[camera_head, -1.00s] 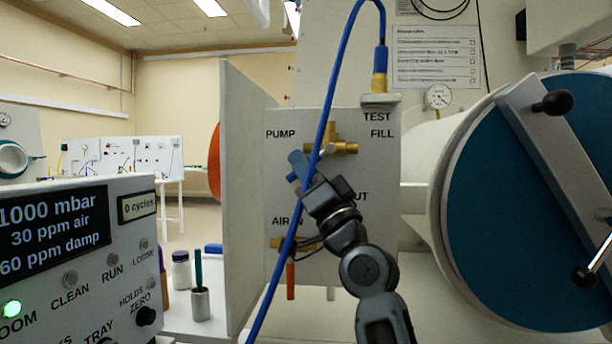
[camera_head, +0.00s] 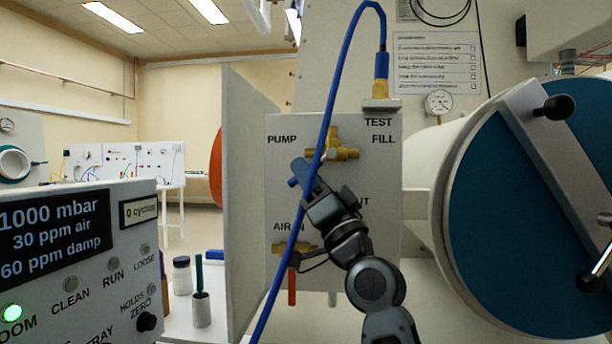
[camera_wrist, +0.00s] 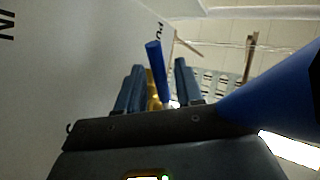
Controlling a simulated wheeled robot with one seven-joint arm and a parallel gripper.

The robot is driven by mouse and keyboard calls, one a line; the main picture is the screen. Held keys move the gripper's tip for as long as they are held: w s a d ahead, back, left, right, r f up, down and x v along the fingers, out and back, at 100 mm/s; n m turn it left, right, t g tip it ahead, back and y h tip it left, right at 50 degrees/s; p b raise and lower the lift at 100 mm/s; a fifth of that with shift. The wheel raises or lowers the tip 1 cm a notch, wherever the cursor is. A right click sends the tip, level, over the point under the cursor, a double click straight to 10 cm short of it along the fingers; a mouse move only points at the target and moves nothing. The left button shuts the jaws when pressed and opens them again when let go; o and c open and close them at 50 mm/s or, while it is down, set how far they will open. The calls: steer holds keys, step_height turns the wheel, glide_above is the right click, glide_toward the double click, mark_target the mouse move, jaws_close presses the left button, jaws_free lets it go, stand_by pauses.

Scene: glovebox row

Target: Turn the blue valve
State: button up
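The blue valve's handle (camera_head: 293,182) shows as a short blue bar end at the left of my gripper in the head view, in front of the white panel. In the wrist view the blue handle (camera_wrist: 155,68) stands between the two fingers of my gripper (camera_wrist: 160,88). The fingers are apart, one on each side of it, with narrow gaps showing. In the head view my gripper (camera_head: 303,172) hides most of the handle and the valve body. A brass part (camera_wrist: 153,103) shows behind the fingers in the wrist view.
A blue hose (camera_head: 327,130) runs down across the panel, close in front of my gripper; it looms large at right in the wrist view (camera_wrist: 280,100). Brass fittings (camera_head: 340,153) sit above. A red-handled valve (camera_head: 292,285) hangs below. The round blue door (camera_head: 520,220) is at right.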

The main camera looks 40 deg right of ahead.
steer(key=b+v, duration=0.2)
steer(key=v, duration=0.4)
steer(key=shift+s+f, duration=0.2)
steer(key=shift+s, duration=0.05)
steer(key=shift+d+f+m, duration=0.1)
steer(key=shift+f+m, duration=0.15)
steer(key=shift+m, duration=0.05)
steer(key=shift+c, duration=1.3)
steer(key=f+m, duration=0.1)
steer(key=m, duration=0.1)
steer(key=s+f+m+b, duration=0.1)
steer(key=m, duration=0.1)
steer(key=s+d+f+m+b, duration=0.1)
steer(key=m, duration=0.1)
steer(key=shift+f, duration=0.25)
jaws_close()
steer(key=s+d+f+m+b, duration=0.1)
steer(key=s+f+m+b, duration=0.2)
steer(key=m, duration=0.8)
steer(key=a+p+x, duration=0.1)
steer(key=p+x, duration=0.7)
steer(key=x, duration=0.4)
steer(key=shift+a+r, duration=0.4)
steer(key=shift+a, duration=0.3)
